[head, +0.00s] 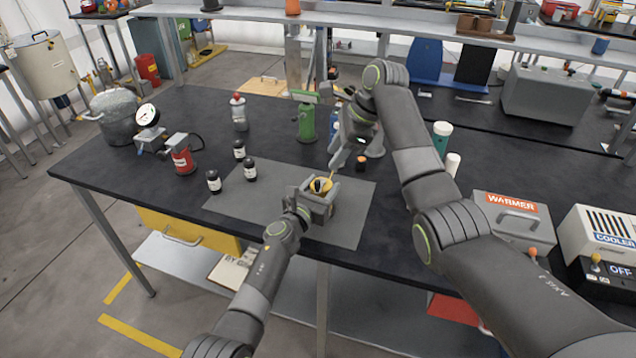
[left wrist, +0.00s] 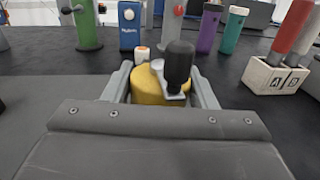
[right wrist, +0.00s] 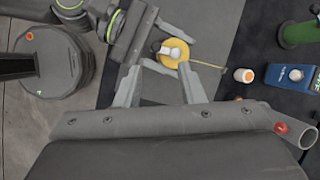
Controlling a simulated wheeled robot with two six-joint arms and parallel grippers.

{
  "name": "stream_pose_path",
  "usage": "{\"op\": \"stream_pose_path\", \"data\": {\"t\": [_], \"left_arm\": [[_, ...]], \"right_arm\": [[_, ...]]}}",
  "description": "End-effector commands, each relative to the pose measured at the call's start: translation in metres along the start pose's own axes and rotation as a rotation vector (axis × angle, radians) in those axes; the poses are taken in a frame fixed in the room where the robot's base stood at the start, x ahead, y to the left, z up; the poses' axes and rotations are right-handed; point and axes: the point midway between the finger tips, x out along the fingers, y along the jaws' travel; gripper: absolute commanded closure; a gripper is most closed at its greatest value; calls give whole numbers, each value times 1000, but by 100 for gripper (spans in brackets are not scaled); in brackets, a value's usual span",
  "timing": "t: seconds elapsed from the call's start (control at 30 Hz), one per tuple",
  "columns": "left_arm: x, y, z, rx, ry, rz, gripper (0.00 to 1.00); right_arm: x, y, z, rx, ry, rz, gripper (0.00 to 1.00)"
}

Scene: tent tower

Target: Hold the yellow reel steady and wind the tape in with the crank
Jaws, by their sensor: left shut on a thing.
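The yellow reel (head: 321,184) sits over the grey mat (head: 262,205), between the fingers of my left gripper (head: 318,197). In the left wrist view the reel (left wrist: 150,88) fills the gap between the shut fingers. The crank (left wrist: 177,95) lies on top of the reel, with an upright black handle (left wrist: 179,62). A thin strip of tape (right wrist: 208,64) runs out from the reel to the right in the right wrist view. My right gripper (right wrist: 158,84) is open and empty, its fingers apart, above and beside the reel, not touching the crank.
A small orange-topped white container (right wrist: 243,75) stands close to the tape. A blue box (right wrist: 290,75) and a green stand (head: 306,118) are beyond it. Several black bottles (head: 250,170) stand left of the reel. The mat's front part is clear.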

Motion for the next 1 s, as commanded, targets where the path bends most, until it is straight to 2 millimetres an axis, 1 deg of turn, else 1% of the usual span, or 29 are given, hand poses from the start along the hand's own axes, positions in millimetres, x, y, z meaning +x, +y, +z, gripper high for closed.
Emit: {"op": "stream_pose_path", "data": {"t": [0.03, 0.2, 0.5, 0.77, 1.0], "left_arm": [[0, 0, 0, -1, 1, 0, 87], [0, 0, 0, -1, 1, 0, 87], [0, 0, -1, -1, 1, 0, 87], [0, 0, -1, -2, 1, 0, 87], [0, 0, -1, -2, 1, 0, 87]], "right_arm": [[3, 0, -4, -70, -18, -13, 64], [11, 1, -11, -342, -77, -75, 64], [21, 6, -23, -816, -133, -220, 64], [26, 13, -33, -1215, -124, -376, 64], [27, 23, -42, -1572, -61, -532, 64]]}}
